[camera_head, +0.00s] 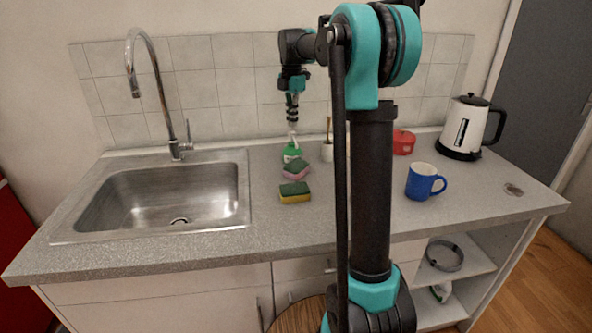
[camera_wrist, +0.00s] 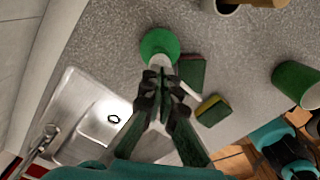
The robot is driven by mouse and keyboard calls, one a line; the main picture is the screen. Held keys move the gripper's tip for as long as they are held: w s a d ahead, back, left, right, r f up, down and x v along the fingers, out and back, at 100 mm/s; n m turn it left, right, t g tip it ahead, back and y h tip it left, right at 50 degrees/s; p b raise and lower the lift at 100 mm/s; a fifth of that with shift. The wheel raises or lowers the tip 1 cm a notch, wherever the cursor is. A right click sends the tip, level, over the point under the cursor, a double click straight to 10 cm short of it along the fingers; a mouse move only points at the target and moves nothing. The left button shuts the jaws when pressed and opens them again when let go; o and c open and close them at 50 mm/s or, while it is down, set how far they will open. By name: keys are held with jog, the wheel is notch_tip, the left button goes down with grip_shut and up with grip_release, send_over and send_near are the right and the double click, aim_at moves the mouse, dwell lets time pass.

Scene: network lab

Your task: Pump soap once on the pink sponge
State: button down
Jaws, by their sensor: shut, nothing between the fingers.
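A green soap bottle (camera_head: 291,153) with a pale pump top stands on the counter right of the sink. It also shows in the wrist view (camera_wrist: 158,42). The pink sponge (camera_head: 296,172), with a green scouring top, lies just in front of the bottle; in the wrist view (camera_wrist: 191,72) it is right of the bottle. My gripper (camera_head: 292,125) points down right above the pump. In the wrist view my gripper (camera_wrist: 161,78) has its fingers together and empty, overlapping the pump top. I cannot tell whether they touch the pump.
A yellow-and-green sponge (camera_head: 295,193) lies nearer the counter's front. The sink (camera_head: 165,200) is at left. A blue mug (camera_head: 420,182), a red container (camera_head: 403,142) and a kettle (camera_head: 467,128) stand at right. A small pot (camera_head: 327,152) stands close to the bottle's right.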

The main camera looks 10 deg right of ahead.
aim_at(292, 131)
jog(key=shift+f, duration=0.15)
jog(key=shift+f, duration=1.45)
jog(key=shift+r, duration=1.55)
notch_tip(292, 131, up, 6)
dwell(0.4)
